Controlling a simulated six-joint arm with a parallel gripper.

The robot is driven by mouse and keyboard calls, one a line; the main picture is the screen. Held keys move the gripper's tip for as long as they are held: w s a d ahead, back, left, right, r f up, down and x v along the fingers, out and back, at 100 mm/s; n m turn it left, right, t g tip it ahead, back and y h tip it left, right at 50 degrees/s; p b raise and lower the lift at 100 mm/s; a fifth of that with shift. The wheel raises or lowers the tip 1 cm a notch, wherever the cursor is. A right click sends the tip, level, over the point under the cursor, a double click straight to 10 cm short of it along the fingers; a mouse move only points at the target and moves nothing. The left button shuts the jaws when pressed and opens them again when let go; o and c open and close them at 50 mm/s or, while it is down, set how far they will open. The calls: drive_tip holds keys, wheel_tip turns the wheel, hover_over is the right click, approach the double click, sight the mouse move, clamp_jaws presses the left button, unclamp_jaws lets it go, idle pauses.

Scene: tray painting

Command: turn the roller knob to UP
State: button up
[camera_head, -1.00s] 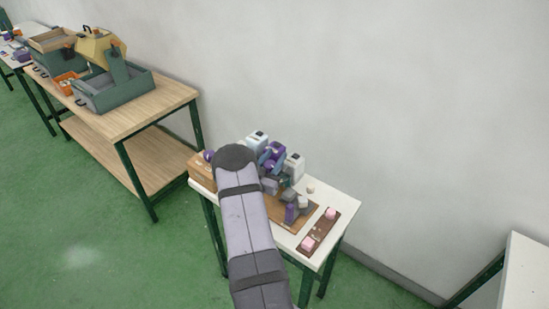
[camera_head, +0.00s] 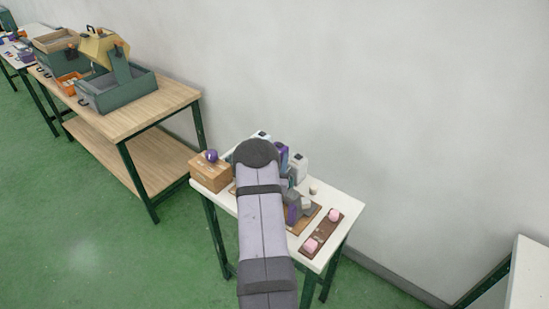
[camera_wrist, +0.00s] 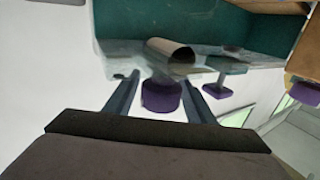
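In the wrist view my gripper (camera_wrist: 161,80) is open, with its two blue-grey fingers spread. A round purple knob (camera_wrist: 162,98) shows between them, with a gap visible on each side; I see no clear contact. A pale brown roller-like cylinder (camera_wrist: 170,54) lies just beyond the knob, at a teal tray-like part (camera_wrist: 225,32). I cannot read any UP mark or tell how the knob is set. In the head view my own arm covers the gripper and much of the purple and grey apparatus (camera_head: 292,208) on the white table (camera_head: 338,195).
A wooden box (camera_head: 210,174) with a purple ball (camera_head: 211,156) stands at the table's left end. A brown board (camera_head: 322,232) with two pink buttons lies at the right end. A white block (camera_head: 299,165) stands at the back. A wooden bench (camera_head: 150,112) stands left, apart.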

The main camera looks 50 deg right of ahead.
drive_tip(key=shift+f, duration=0.1)
drive_tip(key=shift+b+v, duration=0.45)
drive_tip(key=shift+v, duration=0.4)
drive_tip(key=b+v, duration=0.1)
drive_tip(key=v, duration=0.3)
drive_tip(key=shift+f, duration=0.1)
drive_tip(key=shift+b+v, duration=0.45)
drive_tip(key=shift+v, duration=0.4)
